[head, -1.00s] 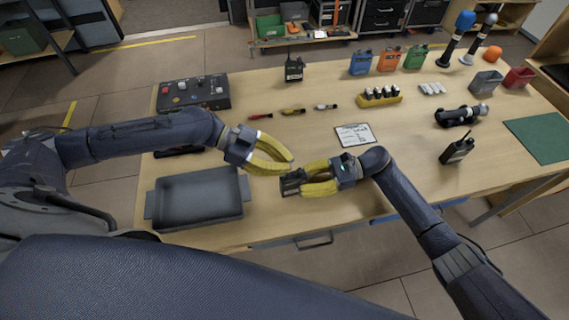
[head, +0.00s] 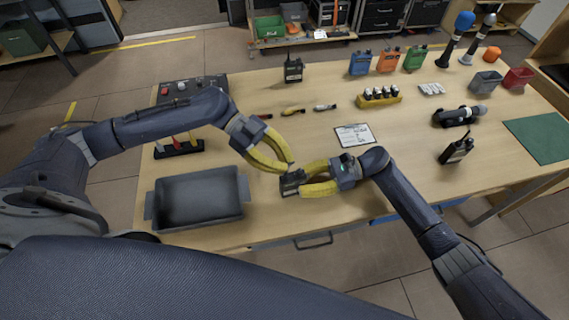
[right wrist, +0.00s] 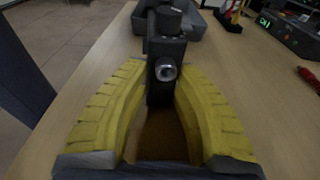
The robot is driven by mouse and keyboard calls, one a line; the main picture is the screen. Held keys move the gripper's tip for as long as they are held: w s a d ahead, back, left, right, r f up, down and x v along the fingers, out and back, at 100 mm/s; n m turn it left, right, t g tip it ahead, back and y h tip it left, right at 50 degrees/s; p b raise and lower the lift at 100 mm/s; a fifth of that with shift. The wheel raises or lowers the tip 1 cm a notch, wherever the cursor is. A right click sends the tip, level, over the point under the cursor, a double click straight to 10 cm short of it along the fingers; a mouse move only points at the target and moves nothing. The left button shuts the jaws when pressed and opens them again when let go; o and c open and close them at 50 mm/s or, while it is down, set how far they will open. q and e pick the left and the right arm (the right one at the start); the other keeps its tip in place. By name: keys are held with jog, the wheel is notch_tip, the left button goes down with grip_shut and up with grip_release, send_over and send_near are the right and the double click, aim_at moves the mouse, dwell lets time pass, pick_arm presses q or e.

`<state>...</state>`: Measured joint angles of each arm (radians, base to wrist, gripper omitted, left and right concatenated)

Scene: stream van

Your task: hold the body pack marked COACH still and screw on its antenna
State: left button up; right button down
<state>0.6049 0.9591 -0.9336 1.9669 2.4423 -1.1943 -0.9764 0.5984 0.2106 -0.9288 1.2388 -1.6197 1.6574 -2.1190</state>
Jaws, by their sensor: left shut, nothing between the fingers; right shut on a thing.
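A dark body pack (head: 291,184) is held between the yellow fingers of my right gripper (head: 305,182), near the table's front. It also shows in the right wrist view (right wrist: 163,88), between the fingers, with a round silver part facing the camera. I cannot read its marking, and I cannot make out an antenna on it. My left gripper (head: 289,169) is shut and empty. Its fingertips are just above or at the top of the pack; I cannot tell whether they touch it.
A grey tray (head: 243,205) lies left of the pack. A black rack (head: 180,150) with coloured sticks stands behind the tray. A printed card (head: 355,136) lies behind my right gripper. Other black packs with antennas stand at the back (head: 293,70) and right (head: 457,149).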

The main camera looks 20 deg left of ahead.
pick_arm(q)
jog(key=o, duration=0.7)
jog(key=shift+c, duration=0.2)
jog(key=v, duration=1.2)
jog(key=shift+f, duration=0.1)
pick_arm(e)
jog(key=c, duration=1.1)
grip_release()
jog(key=shift+d, duration=0.1)
